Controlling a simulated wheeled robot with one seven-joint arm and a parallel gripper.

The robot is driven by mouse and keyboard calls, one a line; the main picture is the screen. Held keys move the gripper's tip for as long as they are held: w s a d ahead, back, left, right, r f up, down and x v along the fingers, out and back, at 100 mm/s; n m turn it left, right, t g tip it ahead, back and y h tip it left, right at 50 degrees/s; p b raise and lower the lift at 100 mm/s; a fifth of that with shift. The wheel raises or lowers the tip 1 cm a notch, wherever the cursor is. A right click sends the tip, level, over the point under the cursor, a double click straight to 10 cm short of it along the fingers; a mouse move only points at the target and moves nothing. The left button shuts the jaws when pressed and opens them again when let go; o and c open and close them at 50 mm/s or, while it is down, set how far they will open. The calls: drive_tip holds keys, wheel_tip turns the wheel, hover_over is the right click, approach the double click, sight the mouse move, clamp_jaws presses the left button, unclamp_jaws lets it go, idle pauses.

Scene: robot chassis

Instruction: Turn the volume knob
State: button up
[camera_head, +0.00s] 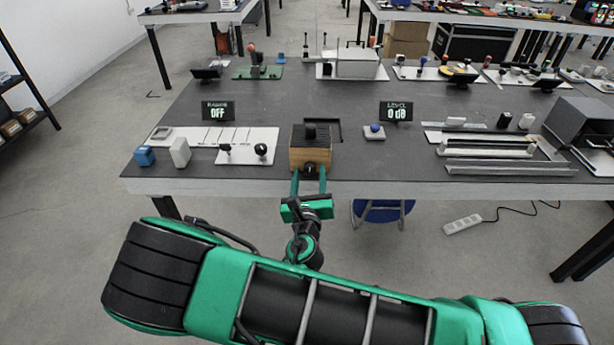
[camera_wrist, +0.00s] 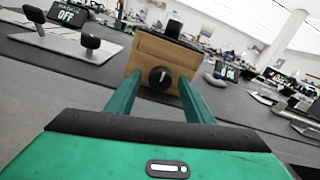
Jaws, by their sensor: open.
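The volume knob (camera_wrist: 160,78) is a round black knob with a white pointer line, on the front face of a wooden box (camera_wrist: 143,52). The line stands close to upright. In the head view the knob (camera_head: 310,169) shows low on the front of the box (camera_head: 311,151), near the table's front edge. My gripper (camera_wrist: 156,90) is open, with one green finger on each side of the knob. The head view shows my gripper (camera_head: 309,176) at the box front. I cannot tell whether the fingers touch the knob. A display (camera_head: 397,111) reads LEVEL 0 dB.
A second display (camera_head: 218,111) reads RADIO OFF. Left of the box is a white plate (camera_head: 240,155) with black knobs or levers. A blue button (camera_head: 375,129) stands to the right. Metal rails (camera_head: 510,168) lie farther right. The table (camera_head: 390,165) is clear just right of the box.

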drive_tip(key=c, duration=1)
drive_tip(key=shift+a, duration=0.2)
drive_tip(key=shift+c, duration=0.2)
drive_tip(key=shift+d, duration=0.15)
drive_tip(key=shift+m, duration=0.3)
drive_tip(key=m, duration=1)
